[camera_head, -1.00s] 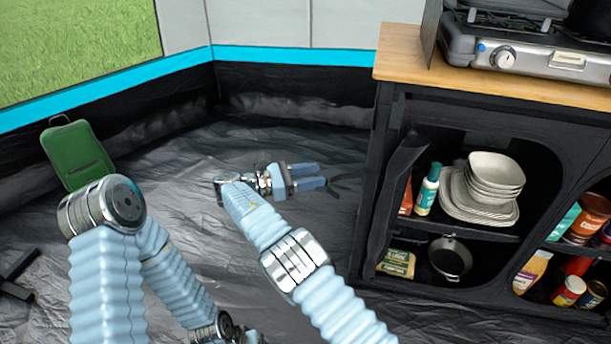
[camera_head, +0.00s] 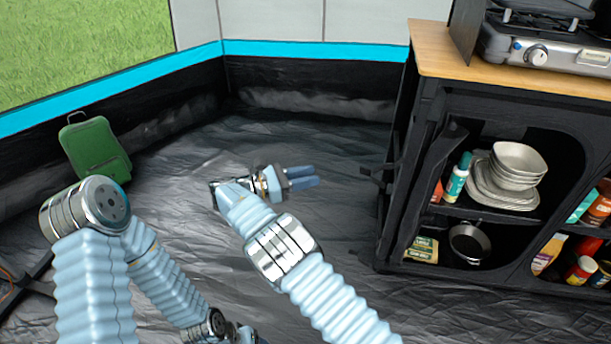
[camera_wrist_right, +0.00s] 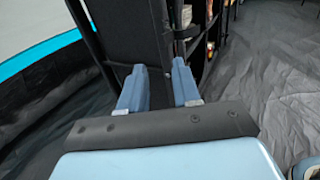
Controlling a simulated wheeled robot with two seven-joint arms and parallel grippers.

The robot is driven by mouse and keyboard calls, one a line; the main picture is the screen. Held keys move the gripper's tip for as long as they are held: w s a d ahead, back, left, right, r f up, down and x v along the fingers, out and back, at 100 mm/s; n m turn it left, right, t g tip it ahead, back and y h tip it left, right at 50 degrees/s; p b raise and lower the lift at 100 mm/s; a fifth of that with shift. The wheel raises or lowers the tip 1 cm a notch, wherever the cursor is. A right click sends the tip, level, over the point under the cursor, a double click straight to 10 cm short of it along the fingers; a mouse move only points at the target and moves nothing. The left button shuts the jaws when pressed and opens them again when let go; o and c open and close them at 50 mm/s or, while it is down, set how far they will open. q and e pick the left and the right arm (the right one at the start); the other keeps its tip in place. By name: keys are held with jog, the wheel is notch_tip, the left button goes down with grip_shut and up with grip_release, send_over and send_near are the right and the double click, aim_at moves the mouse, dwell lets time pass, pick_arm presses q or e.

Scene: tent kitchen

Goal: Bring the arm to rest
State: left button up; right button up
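My right gripper (camera_head: 315,175) is held out over the dark floor, left of the black cabinet (camera_head: 396,190), and points right toward it. Its two blue fingers stand apart with nothing between them, as the right wrist view (camera_wrist_right: 159,68) also shows. In that view the cabinet's dark side panel (camera_wrist_right: 128,35) is ahead of the fingers, with a visible gap in the head view. My left arm is bent at the left, and its wrist end runs down to the bottom edge. The left gripper's fingers cannot be made out there.
The cabinet has a wooden top (camera_head: 500,76) with a stove (camera_head: 550,45). Its shelves hold bowls (camera_head: 519,160), a pan (camera_head: 468,243) and bottles. A green case (camera_head: 95,150) stands by the tent wall at left. The floor (camera_head: 330,135) between is clear.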

jog(key=s+d+f+m+g+y, duration=0.1)
jog(key=s+d+f+g+y, duration=0.2)
jog(key=f, duration=0.5)
jog(key=s+d+f+y, duration=0.1)
jog(key=d+f+y, duration=0.1)
jog(key=d+f, duration=0.45)
jog(key=s+d+f+m+g+y, duration=0.1)
jog(key=s+d+f+g+y, duration=0.15)
jog(key=f, duration=0.65)
jog(key=s+a+f+m+g+y, duration=0.15)
jog(key=s+f+m+y, duration=0.35)
jog(key=s+f+y, duration=0.5)
jog(key=s+a+r+m+t+y, duration=0.1)
jog(key=s+a+r+m+y, duration=0.1)
jog(key=s+m, duration=0.5)
jog(key=s+a+r+m+t+y, duration=0.2)
jog(key=s+m, duration=0.6)
jog(key=shift+s+a+r+m, duration=0.25)
jog(key=shift+m, duration=0.05)
